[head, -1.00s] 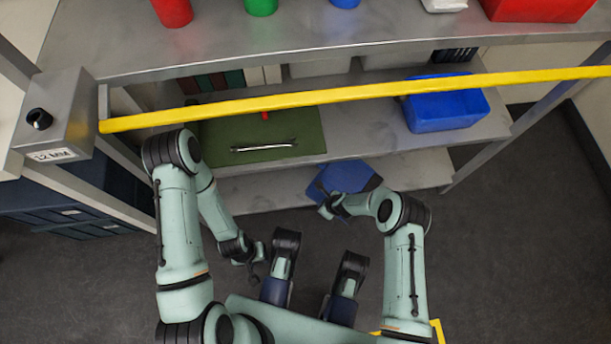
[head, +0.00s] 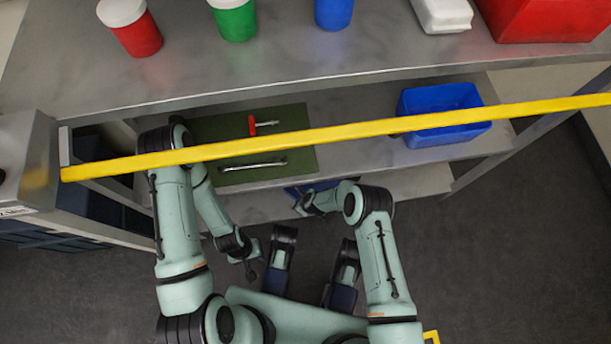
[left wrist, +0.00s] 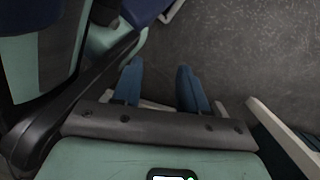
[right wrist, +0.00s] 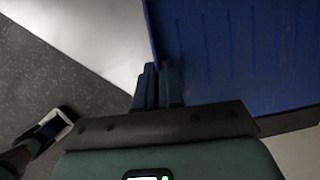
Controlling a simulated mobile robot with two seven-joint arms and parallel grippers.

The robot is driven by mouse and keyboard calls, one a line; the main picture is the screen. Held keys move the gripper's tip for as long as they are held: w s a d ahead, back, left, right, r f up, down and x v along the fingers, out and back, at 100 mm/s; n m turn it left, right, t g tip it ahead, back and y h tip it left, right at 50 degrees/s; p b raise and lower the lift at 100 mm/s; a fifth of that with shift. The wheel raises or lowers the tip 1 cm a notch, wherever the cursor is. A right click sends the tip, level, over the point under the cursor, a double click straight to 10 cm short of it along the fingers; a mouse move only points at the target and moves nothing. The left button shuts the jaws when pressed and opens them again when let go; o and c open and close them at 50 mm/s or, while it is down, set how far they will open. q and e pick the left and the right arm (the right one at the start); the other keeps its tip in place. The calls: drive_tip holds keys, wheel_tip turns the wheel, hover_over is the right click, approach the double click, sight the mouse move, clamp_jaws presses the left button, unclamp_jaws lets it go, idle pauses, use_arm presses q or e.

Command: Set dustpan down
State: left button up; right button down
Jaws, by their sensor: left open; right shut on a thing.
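The blue dustpan (right wrist: 240,50) fills the upper right of the right wrist view. My right gripper (right wrist: 161,84) is shut on its edge. In the head view only a blue sliver of the dustpan (head: 312,187) shows behind my right wrist, by the front of the low shelf (head: 420,181). The rest of it is hidden by my arm and the shelf above. I cannot tell whether the dustpan touches the low shelf. My left gripper (left wrist: 160,88) is open and empty over the dark floor, its fingers apart.
A yellow bar (head: 350,135) crosses in front of the shelving. The middle shelf holds a green mat (head: 225,128) with tools and a blue bin (head: 440,115). Red (head: 138,35), green (head: 235,20) and blue (head: 333,12) containers stand on the top surface. The floor (head: 530,230) at right is clear.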

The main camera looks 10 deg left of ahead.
drive_tip(key=shift+w+f, duration=0.1)
drive_tip(key=shift+w, duration=0.05)
use_arm(q)
drive_tip(key=shift+s, duration=0.15)
use_arm(e)
drive_tip(key=c, duration=1.3)
unclamp_jaws()
drive_tip(key=shift+f, duration=0.1)
drive_tip(key=shift+o, duration=0.2)
use_arm(q)
drive_tip(key=w+d+r+t+p, duration=0.1)
drive_tip(key=w+r+t+p, duration=0.2)
drive_tip(key=w, duration=0.6)
wheel_tip(320, 180, up, 3)
drive_tip(key=shift+w+d+r+m+p, duration=0.15)
drive_tip(key=shift+w+m+p, duration=0.2)
drive_tip(key=shift+p, duration=0.7)
use_arm(e)
drive_tip(key=v, duration=1.2)
